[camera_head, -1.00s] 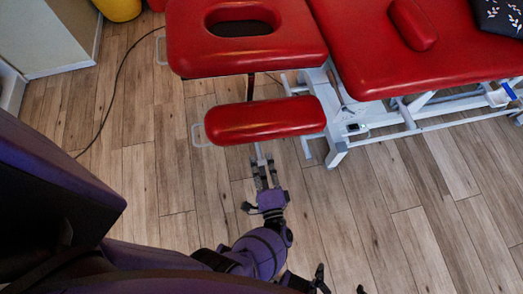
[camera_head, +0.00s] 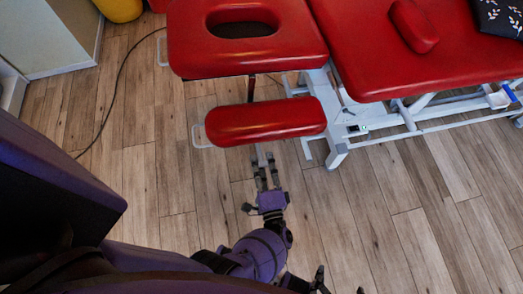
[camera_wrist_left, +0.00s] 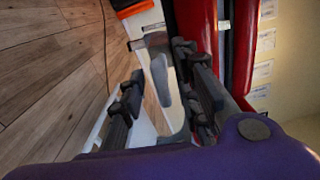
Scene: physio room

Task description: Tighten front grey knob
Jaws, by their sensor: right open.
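A grey, elongated knob-like part (camera_wrist_left: 160,78) shows in the left wrist view, between the fingers of my left gripper (camera_wrist_left: 158,64). The fingers are apart, one on each side of it, and I see no clear contact. In the head view my left gripper (camera_head: 265,164) points at the near edge of the small red armrest pad (camera_head: 265,121). Its fingertips are close to the pad's underside, and the pad hides the knob's mount. My right gripper (camera_head: 338,284) shows only in part at the bottom edge, open and away from the table.
The red headrest with a face hole (camera_head: 190,45) and the main red couch section (camera_head: 370,60) lie beyond. The couch's white frame (camera_head: 337,150) stands right of my left gripper. A black cable (camera_head: 112,100) runs on the wooden floor, which is clear at right.

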